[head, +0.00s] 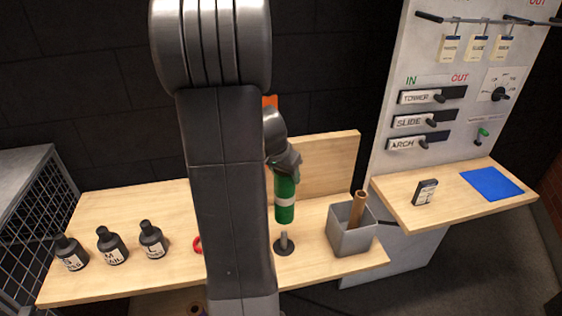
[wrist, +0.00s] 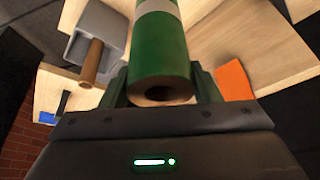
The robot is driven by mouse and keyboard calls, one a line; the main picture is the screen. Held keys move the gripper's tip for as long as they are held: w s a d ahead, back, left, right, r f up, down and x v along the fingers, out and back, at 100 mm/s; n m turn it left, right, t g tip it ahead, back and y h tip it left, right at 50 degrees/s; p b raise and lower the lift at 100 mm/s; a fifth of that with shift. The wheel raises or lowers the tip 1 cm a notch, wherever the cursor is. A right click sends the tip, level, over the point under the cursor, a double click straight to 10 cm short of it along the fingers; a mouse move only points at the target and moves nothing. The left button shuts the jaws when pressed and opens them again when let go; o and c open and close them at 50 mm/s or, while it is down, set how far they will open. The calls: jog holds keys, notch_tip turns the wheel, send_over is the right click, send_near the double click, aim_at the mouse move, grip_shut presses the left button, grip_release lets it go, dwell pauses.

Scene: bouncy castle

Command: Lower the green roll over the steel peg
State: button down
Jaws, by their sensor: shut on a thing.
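The green roll (head: 285,196) with a white band hangs upright in my gripper, above the wooden bench. It also shows in the wrist view (wrist: 160,55), with its open end and hollow core facing the camera. My gripper (wrist: 160,88) is shut on the roll, one finger on each side. The steel peg (head: 284,241) stands on a dark round base on the bench. In the head view the roll's lower end is just above the peg, with a small gap between them. The peg is hidden in the wrist view.
A grey square bin (head: 352,238) holding a brown tube (head: 357,208) stands right of the peg. A red ring (head: 197,244) is partly hidden behind my arm. Black labelled bottles (head: 112,246) stand at the left. A panel with switches (head: 430,120) rises at the right.

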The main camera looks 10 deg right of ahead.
jog(key=shift+w+f+b, duration=0.1)
jog(key=shift+f+b, duration=1.8)
jog(key=shift+f, duration=0.9)
jog(key=shift+f+b, duration=0.4)
jog(key=shift+b, duration=0.85)
jog(key=shift+f, duration=0.25)
jog(key=shift+f+b, duration=0.35)
jog(key=shift+b, duration=0.3)
jog(key=shift+f+b, duration=0.95)
jog(key=shift+b, duration=0.05)
